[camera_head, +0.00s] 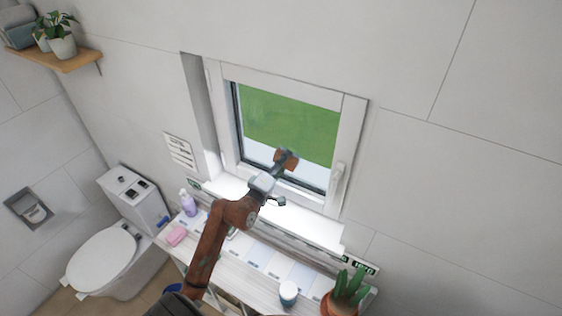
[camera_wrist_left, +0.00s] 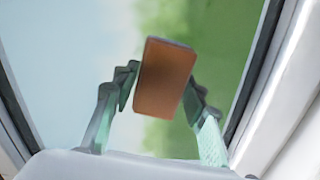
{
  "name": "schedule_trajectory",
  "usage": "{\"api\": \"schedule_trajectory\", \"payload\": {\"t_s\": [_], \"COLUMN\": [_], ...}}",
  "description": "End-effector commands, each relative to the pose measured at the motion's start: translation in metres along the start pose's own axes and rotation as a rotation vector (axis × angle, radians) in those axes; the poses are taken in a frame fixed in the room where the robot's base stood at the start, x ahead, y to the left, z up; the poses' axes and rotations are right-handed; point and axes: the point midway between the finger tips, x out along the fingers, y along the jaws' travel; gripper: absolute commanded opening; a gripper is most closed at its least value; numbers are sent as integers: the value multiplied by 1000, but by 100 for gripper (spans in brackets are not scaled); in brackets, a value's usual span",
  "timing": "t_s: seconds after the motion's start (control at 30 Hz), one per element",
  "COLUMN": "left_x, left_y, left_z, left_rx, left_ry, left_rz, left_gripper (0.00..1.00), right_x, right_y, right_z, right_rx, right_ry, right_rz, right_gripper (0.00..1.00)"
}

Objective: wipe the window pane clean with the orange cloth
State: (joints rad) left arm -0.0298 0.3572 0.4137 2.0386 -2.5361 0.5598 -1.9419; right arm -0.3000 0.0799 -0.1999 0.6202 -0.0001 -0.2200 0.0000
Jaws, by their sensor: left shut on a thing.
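The window pane (camera_head: 290,122) is set in a white frame in the wall, with green showing through its upper part and a pale band low down. In the left wrist view the pane (camera_wrist_left: 220,60) has a whitish hazy left side and a clearer green right side. My left gripper (camera_head: 283,163) is in front of the lower middle of the pane. It is shut on the orange cloth (camera_head: 287,160), which looks like a flat block between the fingers (camera_wrist_left: 165,78). Whether the cloth touches the glass cannot be told. My right gripper is not in view.
The window handle (camera_head: 338,176) sits on the right side of the frame. Below the sill (camera_head: 311,226) a narrow cart (camera_head: 226,270) holds a purple bottle (camera_head: 188,203), a pink item (camera_head: 176,235), a white jar (camera_head: 288,293) and a potted plant (camera_head: 345,297). A toilet (camera_head: 104,259) stands left.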

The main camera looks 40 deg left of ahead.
Motion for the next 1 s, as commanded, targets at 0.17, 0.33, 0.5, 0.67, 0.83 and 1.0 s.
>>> {"api": "schedule_trajectory", "payload": {"t_s": [0.17, 0.33, 0.5, 0.67, 0.83, 1.0], "left_x": [-1, -1, -2, -4, -4, -3], "left_y": [4, 4, 5, 7, 8, 9], "left_z": [13, 18, 23, 32, 37, 43], "left_rx": [-3, -2, -2, -2, -1, -1], "left_ry": [-4, -3, -2, -1, 0, 0], "left_rz": [1, 1, 0, 0, -1, 0], "left_gripper": [20, 20, 20, 20, 20, 20], "right_x": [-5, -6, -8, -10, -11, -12], "right_y": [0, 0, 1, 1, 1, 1], "right_z": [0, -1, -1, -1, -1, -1], "right_rx": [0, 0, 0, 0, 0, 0], "right_ry": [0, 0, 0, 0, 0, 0], "right_rz": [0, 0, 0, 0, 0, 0], "right_gripper": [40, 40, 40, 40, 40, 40]}}
